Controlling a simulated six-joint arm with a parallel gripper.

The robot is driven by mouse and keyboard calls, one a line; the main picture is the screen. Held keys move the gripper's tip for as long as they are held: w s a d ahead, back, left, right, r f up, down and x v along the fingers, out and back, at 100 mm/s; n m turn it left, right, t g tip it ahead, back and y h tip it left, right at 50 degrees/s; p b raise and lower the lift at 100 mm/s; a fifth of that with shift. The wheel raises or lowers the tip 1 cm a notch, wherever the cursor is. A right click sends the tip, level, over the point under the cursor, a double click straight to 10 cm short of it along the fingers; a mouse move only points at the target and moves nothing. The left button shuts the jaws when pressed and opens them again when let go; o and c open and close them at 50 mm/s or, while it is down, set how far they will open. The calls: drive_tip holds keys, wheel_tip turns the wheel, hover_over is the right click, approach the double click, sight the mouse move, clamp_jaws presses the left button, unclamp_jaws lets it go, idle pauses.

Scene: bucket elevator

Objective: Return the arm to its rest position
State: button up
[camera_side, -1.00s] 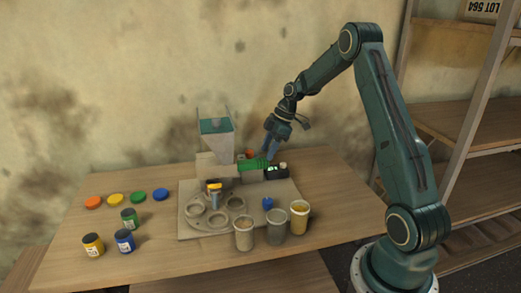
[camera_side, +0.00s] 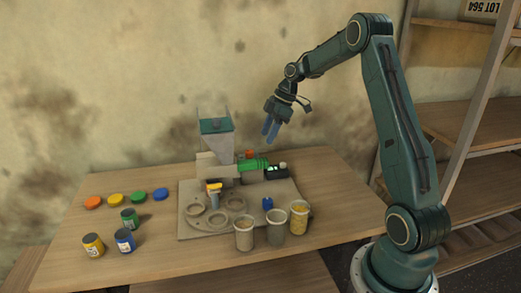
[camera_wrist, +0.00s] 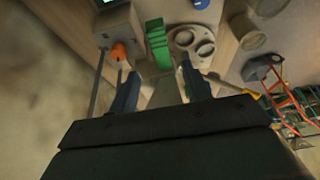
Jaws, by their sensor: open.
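My gripper (camera_side: 270,129) hangs in the air above the back of the bench machine, its blue fingers pointing down. It is open and empty, touching nothing. In the wrist view the two fingers of my gripper (camera_wrist: 160,88) stand apart with only the scene between them. Below it is the machine with a grey hopper (camera_side: 214,143), a green motor (camera_side: 252,164) and a black box (camera_side: 277,171) beside the motor. The green motor also shows in the wrist view (camera_wrist: 157,42).
A grey plate holds a ring carousel (camera_side: 212,219) and a blue knob (camera_side: 267,203). Three cups (camera_side: 276,228) stand at the front right. A wooden shelf (camera_side: 470,125) stands right, behind my arm. The air around my gripper is clear.

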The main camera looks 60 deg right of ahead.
drive_tip(key=shift+a, duration=0.1)
drive_tip(key=s+a+r+m+h, duration=0.1)
drive_tip(key=s+a+r+m, duration=0.1)
drive_tip(key=s+a+r, duration=0.55)
drive_tip(key=s+a+r+m+h, duration=0.15)
drive_tip(key=a+r, duration=0.35)
drive_tip(key=a, duration=0.6)
drive_tip(key=s+a+m+t, duration=0.1)
drive_tip(key=s+a+m, duration=0.1)
drive_tip(key=s, duration=0.7)
drive_tip(key=s+a+m+t, duration=0.1)
drive_tip(key=s+a+m, duration=0.2)
drive_tip(key=s+a, duration=0.2)
drive_tip(key=shift+s+f+h, duration=0.3)
drive_tip(key=shift+s+h, duration=0.05)
drive_tip(key=shift+s, duration=1.55)
drive_tip(key=shift+m, duration=0.25)
